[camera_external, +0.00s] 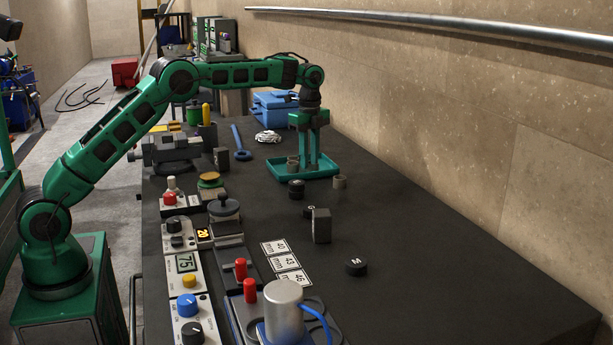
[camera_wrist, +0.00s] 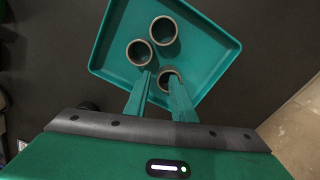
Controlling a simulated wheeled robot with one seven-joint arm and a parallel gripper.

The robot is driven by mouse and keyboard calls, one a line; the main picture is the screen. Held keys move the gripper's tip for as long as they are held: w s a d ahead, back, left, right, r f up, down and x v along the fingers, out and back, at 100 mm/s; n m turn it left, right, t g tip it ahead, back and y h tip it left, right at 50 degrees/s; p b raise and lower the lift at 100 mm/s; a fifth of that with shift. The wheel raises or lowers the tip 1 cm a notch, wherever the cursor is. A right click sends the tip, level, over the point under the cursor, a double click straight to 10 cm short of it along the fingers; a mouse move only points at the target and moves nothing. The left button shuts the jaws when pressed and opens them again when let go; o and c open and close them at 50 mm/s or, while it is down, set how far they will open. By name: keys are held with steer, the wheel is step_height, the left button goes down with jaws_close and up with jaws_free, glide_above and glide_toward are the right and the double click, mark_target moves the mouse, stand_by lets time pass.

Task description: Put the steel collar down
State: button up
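A shallow teal tray (camera_external: 318,175) lies on the dark bench; its floor also shows in the wrist view (camera_wrist: 205,65). Three grey ring-shaped collars show in the wrist view: a far collar (camera_wrist: 164,30), a left collar (camera_wrist: 139,52) and a smaller-looking collar (camera_wrist: 166,75) by my fingertips, partly hidden by the right finger. My gripper (camera_external: 313,166) points down over the tray. In the wrist view its fingers (camera_wrist: 160,77) stand apart, with no collar clearly clamped between them.
Black knob-like pieces (camera_external: 296,189) and an upright grey block (camera_external: 321,226) stand in front of the tray. Control boxes line the left edge. The right side of the bench is clear.

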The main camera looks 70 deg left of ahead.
step_height(320, 180, up, 12)
steer(key=shift+w, duration=0.15)
stand_by(0.4)
steer(key=s+d+r+n, duration=0.1)
steer(key=s+d+r, duration=0.25)
steer(key=d, duration=0.45)
steer(key=s+d+r+n, duration=0.1)
steer(key=s+d+r, duration=0.1)
steer(key=s+d, duration=0.45)
steer(key=s+d+n, duration=0.1)
steer(key=s+d, duration=1.1)
steer(key=s+d+f+n, duration=0.1)
steer(key=s+d+f, duration=0.15)
steer(key=s, duration=0.55)
steer(key=s+d+f+n, duration=0.1)
steer(key=s+d+f, duration=0.15)
steer(key=s, duration=0.65)
steer(key=s+f+n, duration=0.1)
steer(key=s+f, duration=0.4)
steer(key=s, duration=0.5)
steer(key=s+f+n, duration=0.1)
steer(key=s+f, duration=0.4)
steer(key=s, duration=0.5)
steer(key=shift+a+f, duration=0.4)
